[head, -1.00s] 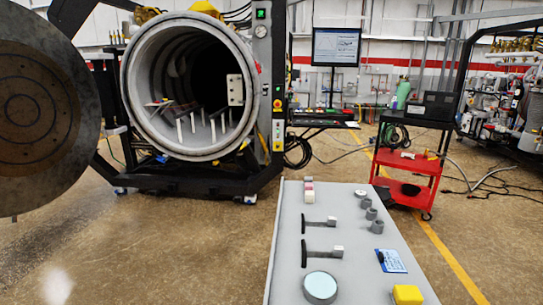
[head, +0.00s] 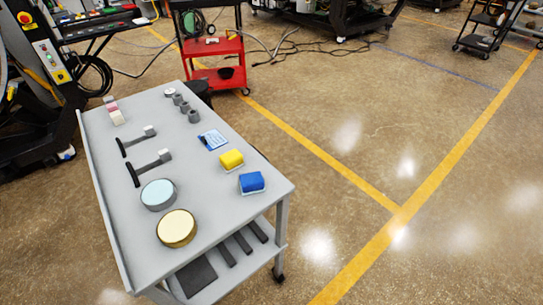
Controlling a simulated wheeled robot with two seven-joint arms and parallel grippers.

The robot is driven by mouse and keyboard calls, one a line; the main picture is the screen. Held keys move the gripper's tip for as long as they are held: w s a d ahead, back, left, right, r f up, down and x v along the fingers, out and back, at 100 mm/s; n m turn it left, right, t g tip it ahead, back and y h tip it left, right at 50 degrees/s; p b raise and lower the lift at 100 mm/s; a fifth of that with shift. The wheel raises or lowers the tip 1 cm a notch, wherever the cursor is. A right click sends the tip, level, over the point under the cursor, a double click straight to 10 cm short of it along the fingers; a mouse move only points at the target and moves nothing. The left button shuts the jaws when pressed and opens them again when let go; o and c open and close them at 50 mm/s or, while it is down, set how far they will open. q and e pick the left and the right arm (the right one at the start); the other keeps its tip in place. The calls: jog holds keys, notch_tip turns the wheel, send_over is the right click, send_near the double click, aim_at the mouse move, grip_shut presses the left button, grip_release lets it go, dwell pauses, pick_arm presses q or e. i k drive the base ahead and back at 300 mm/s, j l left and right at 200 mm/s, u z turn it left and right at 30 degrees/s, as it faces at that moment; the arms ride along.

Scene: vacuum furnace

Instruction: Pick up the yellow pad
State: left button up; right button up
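A small yellow block-shaped pad (head: 231,159) with a pale base lies near the right edge of the grey cart top (head: 120,200) in the head view. A similar blue pad (head: 252,182) lies just in front of it, close to the cart's right edge. A blue and white card (head: 212,139) lies just behind the yellow pad. Neither of my grippers is in view.
A round tin with a pale yellow top (head: 176,227) and a pale blue-topped one (head: 158,193) stand near the front. Two black-and-grey handled tools (head: 148,168) and several grey cylinders (head: 186,107) lie behind.

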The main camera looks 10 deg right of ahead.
aim_at(232, 161)
jog(key=i+l+u, duration=0.1)
jog(key=l+u, duration=0.4)
jog(key=l, duration=0.5)
jog(key=k+l+u, duration=0.1)
jog(key=l+u, duration=0.35)
jog(key=l, duration=0.55)
jog(key=i+l+u, duration=0.1)
jog(key=l+u, duration=0.25)
jog(key=l, duration=0.3)
jog(key=l+u, duration=0.35)
jog(key=l, duration=0.3)
jog(key=k+l+u, duration=0.1)
jog(key=l+u, duration=0.25)
jog(key=l, duration=0.25)
jog(key=i+l+u, duration=0.45)
jog(key=l, duration=0.25)
jog(key=i+l+u, duration=0.1)
jog(key=l+u, duration=0.15)
jog(key=l, duration=0.15)
